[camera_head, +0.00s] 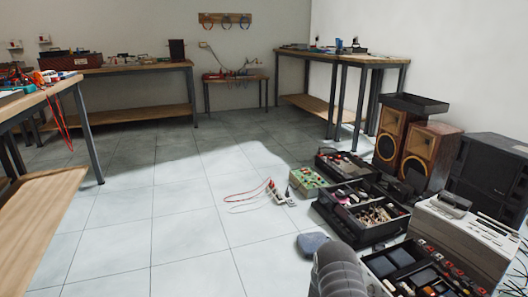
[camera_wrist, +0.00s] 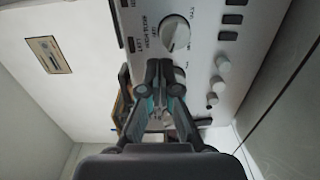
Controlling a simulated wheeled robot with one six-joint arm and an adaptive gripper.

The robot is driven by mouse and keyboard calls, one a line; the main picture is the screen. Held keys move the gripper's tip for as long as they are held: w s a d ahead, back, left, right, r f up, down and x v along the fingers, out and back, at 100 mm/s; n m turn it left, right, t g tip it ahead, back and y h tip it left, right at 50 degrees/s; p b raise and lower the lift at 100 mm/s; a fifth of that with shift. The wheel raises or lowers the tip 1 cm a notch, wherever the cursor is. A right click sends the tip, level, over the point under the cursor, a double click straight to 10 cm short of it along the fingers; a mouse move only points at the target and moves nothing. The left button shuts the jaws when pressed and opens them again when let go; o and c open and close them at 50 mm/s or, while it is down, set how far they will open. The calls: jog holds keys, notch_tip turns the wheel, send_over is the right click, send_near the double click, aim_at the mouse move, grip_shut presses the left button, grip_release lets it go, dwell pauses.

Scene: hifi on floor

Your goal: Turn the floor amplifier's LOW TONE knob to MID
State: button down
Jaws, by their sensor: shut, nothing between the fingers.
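In the wrist view, a white amplifier panel (camera_wrist: 205,55) fills the upper middle, seen sideways. A large round pale knob (camera_wrist: 175,33) with a dark pointer line stands on it, just beyond my fingertips; its small sideways lettering is hard to read for certain. My gripper (camera_wrist: 158,72) is shut and empty, its fingertips beside that knob and apart from it as far as I can tell. Part of another round pale shape (camera_wrist: 158,112) shows between the finger links, mostly hidden. In the head view, a light-grey boxy unit (camera_head: 455,235), likely the amplifier, stands at the lower right.
Several small knobs (camera_wrist: 222,63) line the panel beside my fingers. In the head view, open crates (camera_head: 362,212) and wooden speakers (camera_head: 428,157) crowd the right. A power strip with red leads (camera_head: 275,193) lies on the floor. The tiled floor (camera_head: 175,220) left of it is clear.

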jog(key=v, duration=0.4)
jog(key=shift+s+a, duration=0.15)
jog(key=shift+a, duration=0.15)
